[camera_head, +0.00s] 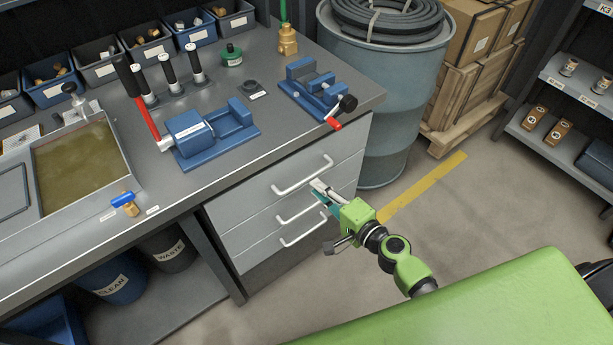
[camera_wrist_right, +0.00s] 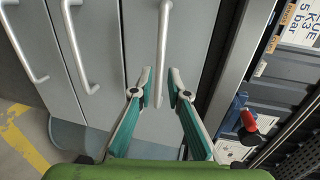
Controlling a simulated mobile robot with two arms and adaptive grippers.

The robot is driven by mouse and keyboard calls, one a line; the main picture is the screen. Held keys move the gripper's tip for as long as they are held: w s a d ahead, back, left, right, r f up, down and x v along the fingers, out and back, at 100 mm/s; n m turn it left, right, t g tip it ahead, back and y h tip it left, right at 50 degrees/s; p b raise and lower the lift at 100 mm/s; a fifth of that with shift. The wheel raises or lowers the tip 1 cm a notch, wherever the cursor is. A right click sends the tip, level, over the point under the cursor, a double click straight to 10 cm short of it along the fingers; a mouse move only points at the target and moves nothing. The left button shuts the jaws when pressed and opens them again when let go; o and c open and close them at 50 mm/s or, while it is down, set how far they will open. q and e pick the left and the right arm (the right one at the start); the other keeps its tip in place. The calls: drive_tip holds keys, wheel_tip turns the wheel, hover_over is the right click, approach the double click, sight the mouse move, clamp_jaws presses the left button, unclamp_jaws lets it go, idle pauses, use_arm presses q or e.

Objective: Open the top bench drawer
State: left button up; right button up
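The bench drawer unit has three stacked grey drawers, and their fronts look flush and shut. The top drawer (camera_head: 257,188) has a pale bar handle (camera_head: 300,177), which also shows in the wrist view (camera_wrist_right: 165,45). My right gripper (camera_head: 318,191) is in front of the top drawer, near the right end of that handle. In the wrist view my right gripper (camera_wrist_right: 160,82) is open, with one finger on each side of the top handle. Gaps show between the fingers and the bar, and it holds nothing. My left gripper is out of view.
The lower handles (camera_head: 298,208) (camera_head: 303,233) sit just below. Above is the bench top (camera_head: 270,115) with a blue vise (camera_head: 318,90), its red-tipped handle overhanging the front edge. A blue-grey drum (camera_head: 395,110) stands right of the drawers. The floor in front is clear.

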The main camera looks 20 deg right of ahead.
sight(307, 178)
drive_tip(key=x, duration=0.6)
drive_tip(key=shift+w, duration=0.1)
clamp_jaws()
